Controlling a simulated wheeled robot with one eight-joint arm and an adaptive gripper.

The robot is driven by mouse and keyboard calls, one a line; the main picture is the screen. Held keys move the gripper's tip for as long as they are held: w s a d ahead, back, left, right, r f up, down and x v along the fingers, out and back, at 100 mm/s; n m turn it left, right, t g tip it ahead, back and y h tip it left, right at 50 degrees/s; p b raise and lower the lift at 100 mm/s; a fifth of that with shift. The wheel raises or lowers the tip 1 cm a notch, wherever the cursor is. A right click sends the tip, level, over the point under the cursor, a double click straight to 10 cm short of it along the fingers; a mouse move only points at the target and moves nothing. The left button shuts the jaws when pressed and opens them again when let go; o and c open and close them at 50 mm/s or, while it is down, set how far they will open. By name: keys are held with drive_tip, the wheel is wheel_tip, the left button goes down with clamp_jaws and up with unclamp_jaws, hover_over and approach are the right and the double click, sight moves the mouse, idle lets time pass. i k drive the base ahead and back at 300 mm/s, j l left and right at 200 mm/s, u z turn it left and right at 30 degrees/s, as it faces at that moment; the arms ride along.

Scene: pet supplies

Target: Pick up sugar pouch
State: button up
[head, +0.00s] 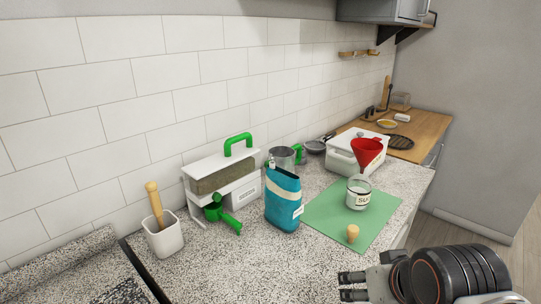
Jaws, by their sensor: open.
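The blue pouch with a cream band (281,193), which I take for the sugar pouch, stands upright on the speckled counter near the middle of the head view. A small white label shows on its right side. My gripper (344,287) is at the bottom right, its fingers pointing left. It is open and empty, lower in the picture and to the right of the pouch, apart from it. A glass jar (358,196) with a label starting "SU" stands right of the pouch, with a red funnel (367,151) above it.
A green mat (322,212) lies under the jar and a wooden stopper (352,233). Left of the pouch are a green scoop (222,215), a white caddy (203,163) and a white cup (163,238). A metal cup (283,158) and white bin (344,157) stand behind. The front counter is clear.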

sight(282, 193)
drive_tip(key=k+j+z, duration=0.2)
drive_tip(key=z, duration=0.25)
drive_tip(key=k+j+z, duration=0.25)
drive_tip(key=z, duration=0.15)
drive_tip(key=j, duration=0.1)
